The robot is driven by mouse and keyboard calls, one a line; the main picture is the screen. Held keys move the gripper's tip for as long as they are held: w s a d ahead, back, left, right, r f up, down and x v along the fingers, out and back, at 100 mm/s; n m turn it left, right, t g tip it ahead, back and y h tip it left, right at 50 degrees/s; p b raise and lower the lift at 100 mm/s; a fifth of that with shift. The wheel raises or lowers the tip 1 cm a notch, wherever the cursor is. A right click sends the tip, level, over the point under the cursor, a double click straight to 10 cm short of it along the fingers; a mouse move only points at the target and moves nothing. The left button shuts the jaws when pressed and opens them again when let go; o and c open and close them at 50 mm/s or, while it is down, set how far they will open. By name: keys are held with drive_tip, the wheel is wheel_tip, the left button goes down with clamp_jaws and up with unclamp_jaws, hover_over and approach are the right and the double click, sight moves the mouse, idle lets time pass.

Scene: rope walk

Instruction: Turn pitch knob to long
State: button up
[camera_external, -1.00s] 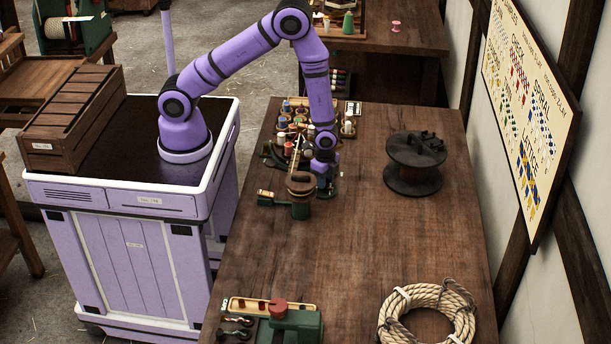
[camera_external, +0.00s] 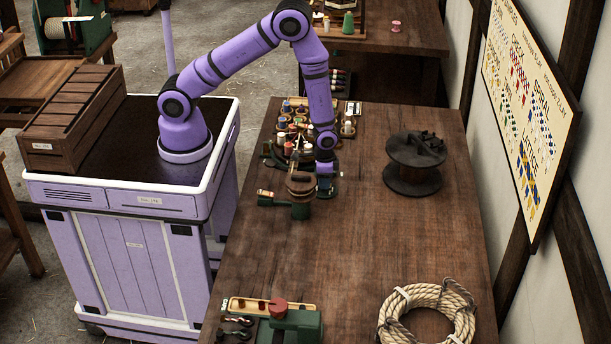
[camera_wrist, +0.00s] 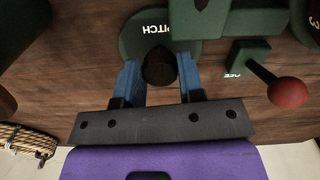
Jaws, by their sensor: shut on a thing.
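The pitch knob (camera_wrist: 160,67) is dark and rounded. It sits on a round green dial plate (camera_wrist: 134,36) lettered "PITCH" in the wrist view. My gripper (camera_wrist: 160,78) has its blue fingers on either side of the knob, shut on it. The "LONG" mark and the knob's exact pointing direction are not readable. In the external view my gripper (camera_external: 326,184) is low over the table, just right of the small green machine (camera_external: 284,203); the knob is hidden there.
In the wrist view a lever with a red ball (camera_wrist: 287,92) stands close right of the dial. On the table (camera_external: 340,250) are a dark spool (camera_external: 414,165), a coil of rope (camera_external: 427,312), a rack of bobbins (camera_external: 291,130) and a second green device (camera_external: 292,325). The table's middle is clear.

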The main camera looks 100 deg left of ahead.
drive_tip(key=shift+n, duration=0.3)
drive_tip(key=o, duration=0.9)
drive_tip(key=shift+r, duration=0.1)
wheel_tip(320, 180, up, 11)
drive_tip(key=shift+f, duration=0.15)
idle(0.6)
